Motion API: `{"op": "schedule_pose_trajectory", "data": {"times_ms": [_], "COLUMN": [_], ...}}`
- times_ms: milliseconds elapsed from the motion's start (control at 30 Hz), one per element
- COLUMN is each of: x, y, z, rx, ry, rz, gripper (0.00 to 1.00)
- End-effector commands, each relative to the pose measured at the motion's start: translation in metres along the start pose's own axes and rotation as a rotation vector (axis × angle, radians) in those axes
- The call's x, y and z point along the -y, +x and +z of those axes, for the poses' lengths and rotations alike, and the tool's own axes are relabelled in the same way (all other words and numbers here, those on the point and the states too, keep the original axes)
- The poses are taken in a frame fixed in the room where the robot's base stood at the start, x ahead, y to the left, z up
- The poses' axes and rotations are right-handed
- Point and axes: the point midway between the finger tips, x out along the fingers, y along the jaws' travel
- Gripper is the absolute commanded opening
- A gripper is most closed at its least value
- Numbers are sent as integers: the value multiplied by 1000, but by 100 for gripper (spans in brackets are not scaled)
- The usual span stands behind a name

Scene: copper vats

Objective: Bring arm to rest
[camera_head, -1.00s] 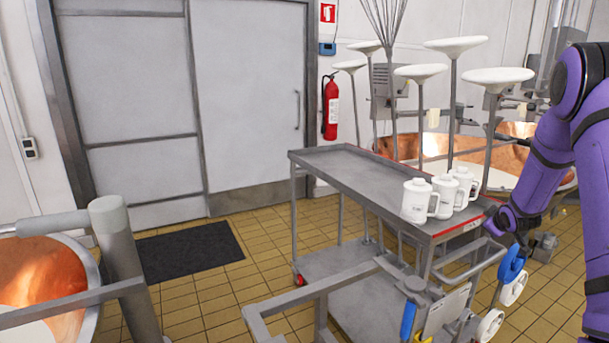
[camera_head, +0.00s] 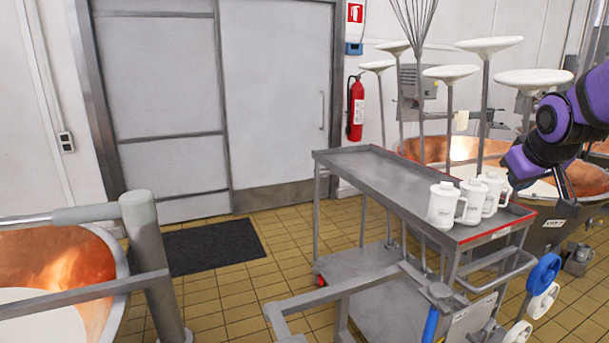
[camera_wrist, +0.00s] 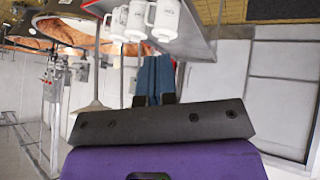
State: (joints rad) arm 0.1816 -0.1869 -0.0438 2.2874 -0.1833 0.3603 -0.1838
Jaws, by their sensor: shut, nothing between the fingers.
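My arm is raised at the right of the head view, over the right end of the cart, with its purple and black wrist near the white mugs (camera_head: 442,206). The gripper's dark end points down beside the mugs, and its fingertips are hard to make out there. In the wrist view my gripper (camera_wrist: 153,62) shows two blue fingers close together, shut and empty. The mugs also show at the top of the wrist view (camera_wrist: 165,18), apart from the fingers.
A grey metal cart (camera_head: 365,170) stands in the middle, with the mugs at its right end. Copper vats stand at left (camera_head: 65,265) and right (camera_head: 463,150). A metal rail (camera_head: 165,275) is at front left. Open tiled floor (camera_head: 230,295) and a dark mat (camera_head: 212,246) lie left of the cart.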

Motion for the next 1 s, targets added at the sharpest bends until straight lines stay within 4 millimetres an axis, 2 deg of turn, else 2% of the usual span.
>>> {"op": "schedule_pose_trajectory", "data": {"times_ms": [33, 200, 500, 600, 733, 1000], "x": [10, 40, 88, 98, 107, 110], "y": [-19, -68, -139, -154, -166, -170], "z": [7, 40, 112, 133, 152, 160], "rx": [4, 45, 127, 151, 172, 185], "ry": [13, 61, 126, 140, 150, 155], "rz": [-15, -67, -164, -188, -209, -218], "gripper": [0, 0, 0, 0, 0, 0]}}
